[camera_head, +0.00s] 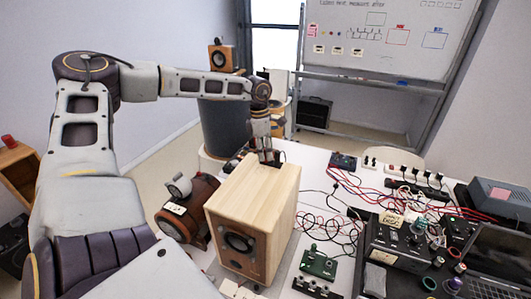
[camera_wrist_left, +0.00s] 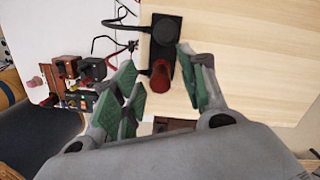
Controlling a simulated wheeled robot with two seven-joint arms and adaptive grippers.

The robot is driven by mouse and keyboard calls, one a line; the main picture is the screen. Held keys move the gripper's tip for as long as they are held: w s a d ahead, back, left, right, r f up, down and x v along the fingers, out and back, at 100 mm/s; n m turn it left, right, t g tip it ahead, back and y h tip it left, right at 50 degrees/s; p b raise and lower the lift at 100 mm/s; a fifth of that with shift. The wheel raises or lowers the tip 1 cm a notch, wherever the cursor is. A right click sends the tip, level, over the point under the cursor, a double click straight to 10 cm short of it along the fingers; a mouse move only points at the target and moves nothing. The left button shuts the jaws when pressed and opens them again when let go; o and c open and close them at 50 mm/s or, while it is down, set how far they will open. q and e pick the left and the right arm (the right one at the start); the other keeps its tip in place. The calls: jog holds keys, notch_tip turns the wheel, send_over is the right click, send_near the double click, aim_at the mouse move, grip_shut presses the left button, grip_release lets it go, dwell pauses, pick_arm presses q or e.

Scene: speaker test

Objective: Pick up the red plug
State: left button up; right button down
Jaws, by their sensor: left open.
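The wooden speaker box (camera_head: 252,205) stands on the white table, its dark driver facing the front. In the left wrist view its pale wood face (camera_wrist_left: 265,65) carries a black terminal plate (camera_wrist_left: 178,72). The red plug (camera_wrist_left: 160,75) sits at the lower part of this plate, with a black round plug (camera_wrist_left: 165,30) above it. My left gripper (camera_wrist_left: 159,78) is open, its green-padded fingers on either side of the red plug with gaps showing. In the head view my left gripper (camera_head: 268,156) reaches down behind the speaker, which hides the plug. My right gripper is not in view.
A brown round device (camera_head: 188,212) stands close left of the speaker. Red and black cables (camera_head: 385,185), a green circuit board (camera_head: 318,264) and black control boxes (camera_head: 400,245) crowd the table to the right. A whiteboard (camera_head: 385,35) stands behind.

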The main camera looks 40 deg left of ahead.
aim_at(265, 148)
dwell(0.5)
pick_arm(q)
grip_shut()
jog(key=shift+r, duration=0.1)
jog(key=shift+r+b, duration=0.3)
jog(key=shift+r, duration=0.45)
notch_tip(265, 148, up, 8)
jog(key=shift+r+b, duration=0.1)
jog(key=shift+b, duration=0.95)
notch_tip(265, 148, up, 4)
jog(key=p, duration=0.2)
jog(key=shift+p, duration=0.3)
